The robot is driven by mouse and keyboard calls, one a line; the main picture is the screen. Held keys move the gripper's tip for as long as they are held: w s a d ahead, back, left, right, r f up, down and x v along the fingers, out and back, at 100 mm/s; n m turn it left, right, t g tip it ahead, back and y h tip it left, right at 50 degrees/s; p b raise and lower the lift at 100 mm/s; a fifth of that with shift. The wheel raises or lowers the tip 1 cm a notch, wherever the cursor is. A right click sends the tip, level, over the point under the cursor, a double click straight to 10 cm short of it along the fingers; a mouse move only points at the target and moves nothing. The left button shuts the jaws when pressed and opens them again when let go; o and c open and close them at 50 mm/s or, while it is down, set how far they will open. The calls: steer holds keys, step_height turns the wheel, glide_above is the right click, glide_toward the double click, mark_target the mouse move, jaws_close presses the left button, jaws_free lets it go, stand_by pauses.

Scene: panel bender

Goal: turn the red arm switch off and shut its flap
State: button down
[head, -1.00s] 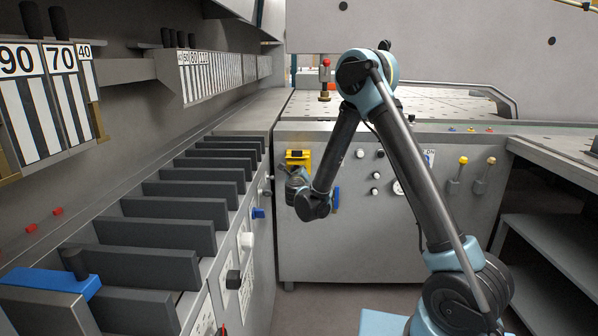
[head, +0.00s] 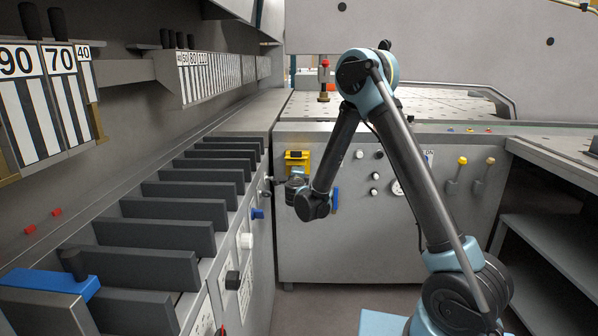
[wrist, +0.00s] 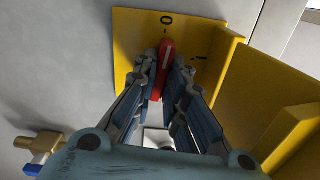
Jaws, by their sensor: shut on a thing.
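The red arm switch (wrist: 167,52) sits on a yellow plate (wrist: 140,32) in the wrist view. Its tip lies in line with the "0" mark; a short dash mark is to the right. My gripper (wrist: 163,78) has its two fingers on either side of the red handle, shut on it. The yellow flap (wrist: 240,95) appears to stand open, projecting from the plate on the right. In the head view, the yellow switch housing (head: 297,157) is on the grey front panel, with my gripper (head: 285,181) just below it; the red handle is hidden there.
A brass and blue fitting (wrist: 40,148) is at the lower left of the wrist view. Several white knobs (head: 375,176) and two yellow-topped levers (head: 463,161) are to the right of the housing. A row of dark slats (head: 175,209) fills the left side. Floor shows below the panel.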

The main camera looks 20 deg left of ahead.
steer(key=shift+s+n, duration=0.1)
steer(key=shift+n, duration=0.5)
steer(key=shift+a, duration=0.1)
steer(key=c, duration=1.6)
jaws_free()
steer(key=shift+c, duration=0.2)
